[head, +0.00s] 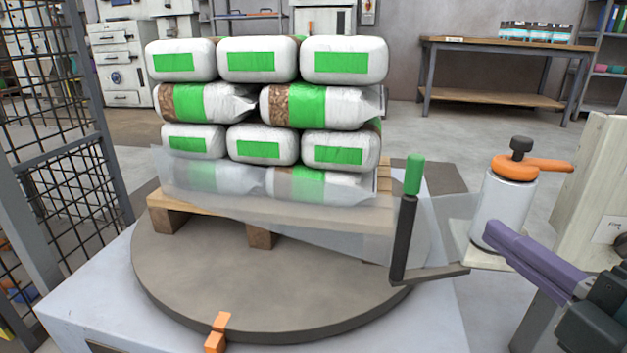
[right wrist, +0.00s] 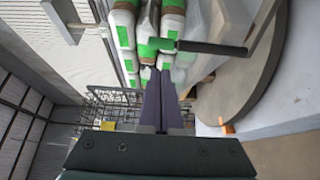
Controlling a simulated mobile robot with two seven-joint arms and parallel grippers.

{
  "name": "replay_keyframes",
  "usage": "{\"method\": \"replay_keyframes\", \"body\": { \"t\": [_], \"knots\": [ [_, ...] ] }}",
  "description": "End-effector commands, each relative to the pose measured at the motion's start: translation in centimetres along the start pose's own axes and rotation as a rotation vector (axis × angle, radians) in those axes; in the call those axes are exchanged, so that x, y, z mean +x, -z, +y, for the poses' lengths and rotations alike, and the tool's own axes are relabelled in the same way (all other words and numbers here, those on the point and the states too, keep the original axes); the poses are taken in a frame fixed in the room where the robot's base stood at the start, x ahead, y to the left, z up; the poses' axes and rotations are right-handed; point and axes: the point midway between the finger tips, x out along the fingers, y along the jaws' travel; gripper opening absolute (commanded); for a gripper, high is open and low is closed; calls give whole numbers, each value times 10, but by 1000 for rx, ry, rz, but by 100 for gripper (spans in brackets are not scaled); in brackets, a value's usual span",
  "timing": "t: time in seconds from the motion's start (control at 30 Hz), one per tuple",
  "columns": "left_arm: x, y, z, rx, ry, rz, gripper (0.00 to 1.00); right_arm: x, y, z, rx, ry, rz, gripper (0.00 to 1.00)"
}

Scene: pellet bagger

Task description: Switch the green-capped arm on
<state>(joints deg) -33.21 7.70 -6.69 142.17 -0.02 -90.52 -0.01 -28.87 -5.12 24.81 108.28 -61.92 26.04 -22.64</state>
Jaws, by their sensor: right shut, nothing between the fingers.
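The green-capped arm (head: 403,238) is a dark upright post with a green cap (head: 413,175). It stands at the right edge of the round turntable (head: 270,290), on a dark horizontal bar. In the right wrist view the green cap (right wrist: 163,45) and dark post (right wrist: 215,48) lie just beyond my fingertips. My right gripper (head: 490,232) has purple fingers, shut and empty, right of the post and apart from it in the head view. In the right wrist view the shut fingers (right wrist: 160,75) point toward the cap. My left gripper is not in view.
White and green bags (head: 258,60) are stacked on a wooden pallet (head: 300,214), with clear film around the lowest layer. A grey cylinder with an orange lever (head: 530,163) stands beside my right gripper. A mesh fence (head: 55,150) is at left. An orange marker (head: 217,332) sits in front.

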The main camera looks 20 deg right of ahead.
Motion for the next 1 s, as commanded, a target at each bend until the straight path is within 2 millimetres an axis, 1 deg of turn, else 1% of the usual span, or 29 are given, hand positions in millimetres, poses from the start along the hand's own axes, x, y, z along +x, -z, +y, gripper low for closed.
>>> {"method": "replay_keyframes", "body": {
  "t": [0.13,0.3,0.4,0.53,0.7,0.8,1.0],
  "knots": [
    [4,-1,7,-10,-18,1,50,29,1,1,-2,-6,4,0],
    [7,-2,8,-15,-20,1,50,67,1,2,-3,-7,3,0],
    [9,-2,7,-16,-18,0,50,87,1,1,-2,-5,2,0],
    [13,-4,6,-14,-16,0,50,109,1,1,-1,-5,1,0],
    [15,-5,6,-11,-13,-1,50,125,1,0,-1,-3,2,0],
    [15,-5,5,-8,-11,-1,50,128,1,1,0,-2,1,0],
    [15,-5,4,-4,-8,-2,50,129,1,1,1,-2,2,0]
  ]
}}
